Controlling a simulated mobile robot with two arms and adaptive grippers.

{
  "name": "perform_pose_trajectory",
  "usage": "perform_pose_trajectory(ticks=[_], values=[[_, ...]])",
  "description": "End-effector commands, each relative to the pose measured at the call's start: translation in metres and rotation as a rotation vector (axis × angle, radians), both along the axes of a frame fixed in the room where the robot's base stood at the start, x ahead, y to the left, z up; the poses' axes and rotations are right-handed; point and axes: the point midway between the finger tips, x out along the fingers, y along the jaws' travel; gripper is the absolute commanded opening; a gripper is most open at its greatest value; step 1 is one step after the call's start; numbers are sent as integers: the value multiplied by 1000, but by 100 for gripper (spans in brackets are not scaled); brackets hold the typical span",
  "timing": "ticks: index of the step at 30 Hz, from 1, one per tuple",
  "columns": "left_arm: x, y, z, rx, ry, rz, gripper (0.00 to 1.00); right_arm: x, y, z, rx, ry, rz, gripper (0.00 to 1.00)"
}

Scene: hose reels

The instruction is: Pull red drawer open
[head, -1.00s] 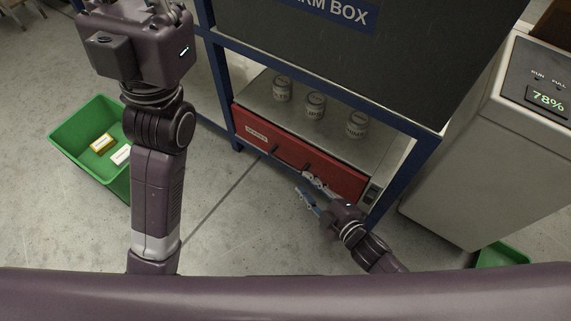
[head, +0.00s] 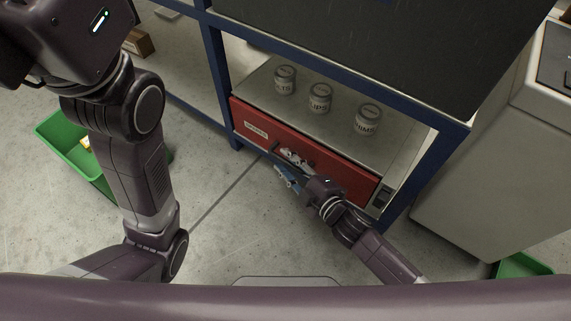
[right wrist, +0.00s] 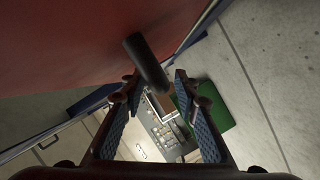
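The red drawer (head: 240,117) sits low in the blue-framed bench, with a pale label at its left end. It looks shut. Its dark handle stands out from the front and shows in the right wrist view (right wrist: 147,62), ahead of the fingers. My right gripper (head: 282,164) is open at the drawer front, near the handle. In the right wrist view its two blue-padded fingers (right wrist: 155,82) are apart, with the handle's end at or just beyond the gap; contact is unclear. My left arm is at the left, and its fingers are out of frame.
Several labelled cans, one of them here (head: 320,98), stand on the surface above the drawer. A green bin (head: 68,150) lies on the floor at left. A grey cabinet (head: 475,190) stands at right. Floor before the drawer is clear.

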Motion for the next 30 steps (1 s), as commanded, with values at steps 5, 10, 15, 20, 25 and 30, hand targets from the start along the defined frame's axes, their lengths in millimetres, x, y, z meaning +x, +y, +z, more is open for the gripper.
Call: perform_pose_trajectory(ticks=[5, 10, 15, 20, 25, 30], values=[[-3, 0, 1, 0, -10, 0, 0, 4, 3, -1, 0, 0, -1, 29], [-3, 0, 1, 0, -10, 0, 0, 4, 3, -1, 0, 0, -1, 29], [-3, 0, 1, 0, -10, 0, 0, 4, 3, -1, 0, 0, -1, 12], [-3, 0, 1, 0, -10, 0, 0, 4, 3, -1, 0, 0, -1, 0], [-3, 0, 1, 1, -9, 0, 0, 4, 3, -1, 0, 0, -1, 0], [-3, 0, 1, 1, -8, -1, 0, 4, 2, -1, -1, 1, 0, 0]])
